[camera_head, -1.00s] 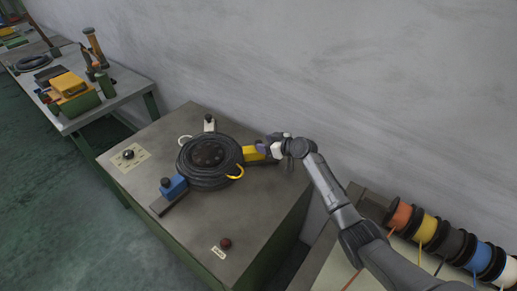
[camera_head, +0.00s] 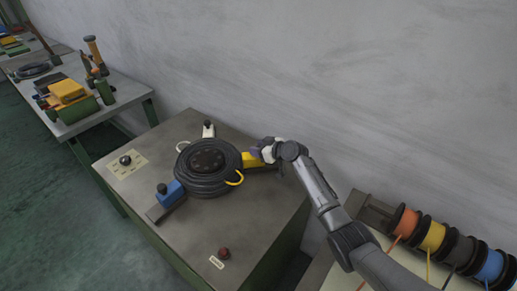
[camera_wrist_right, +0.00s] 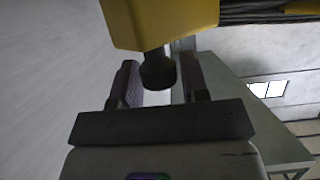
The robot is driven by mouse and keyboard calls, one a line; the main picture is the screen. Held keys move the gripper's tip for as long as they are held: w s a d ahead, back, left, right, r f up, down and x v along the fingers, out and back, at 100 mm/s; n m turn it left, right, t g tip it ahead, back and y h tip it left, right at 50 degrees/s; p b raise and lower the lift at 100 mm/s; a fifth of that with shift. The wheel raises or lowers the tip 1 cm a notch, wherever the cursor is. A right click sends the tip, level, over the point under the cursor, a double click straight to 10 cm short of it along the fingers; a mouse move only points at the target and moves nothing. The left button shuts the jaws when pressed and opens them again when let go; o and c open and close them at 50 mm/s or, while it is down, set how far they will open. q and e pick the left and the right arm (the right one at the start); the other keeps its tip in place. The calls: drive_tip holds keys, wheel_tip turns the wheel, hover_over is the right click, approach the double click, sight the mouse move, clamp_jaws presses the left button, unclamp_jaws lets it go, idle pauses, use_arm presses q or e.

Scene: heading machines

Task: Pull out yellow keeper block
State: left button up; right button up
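The yellow keeper block (camera_head: 250,160) sits on a dark rail at the right side of the black cable coil (camera_head: 205,184) on the machine top. In the right wrist view the yellow block (camera_wrist_right: 170,22) fills the upper middle, with a dark round knob (camera_wrist_right: 157,72) below it. My right gripper (camera_head: 267,150) is at the block's outer end. In the wrist view its two fingers (camera_wrist_right: 158,84) stand apart on both sides of the knob. A narrow gap shows beside the knob, so the fingers look open; contact is hard to tell. My left gripper is out of view.
A blue block (camera_head: 172,193) and a white block (camera_head: 208,130) also border the coil. A red button (camera_head: 224,253) and a black knob (camera_head: 125,160) are on the machine. Coloured spools (camera_head: 432,234) stand right; a wall is behind.

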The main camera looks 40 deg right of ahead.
clamp_jaws()
drive_tip(key=s+d+b, duration=0.1)
drive_tip(key=d, duration=0.2)
drive_tip(key=s+d+b, duration=0.1)
drive_tip(key=shift+s+d+f+b, duration=0.1)
drive_tip(key=shift+s+d+b, duration=0.25)
drive_tip(key=shift+c, duration=0.4)
unclamp_jaws()
drive_tip(key=o, duration=0.4)
drive_tip(key=shift+d, duration=0.1)
drive_tip(key=shift+r, duration=0.2)
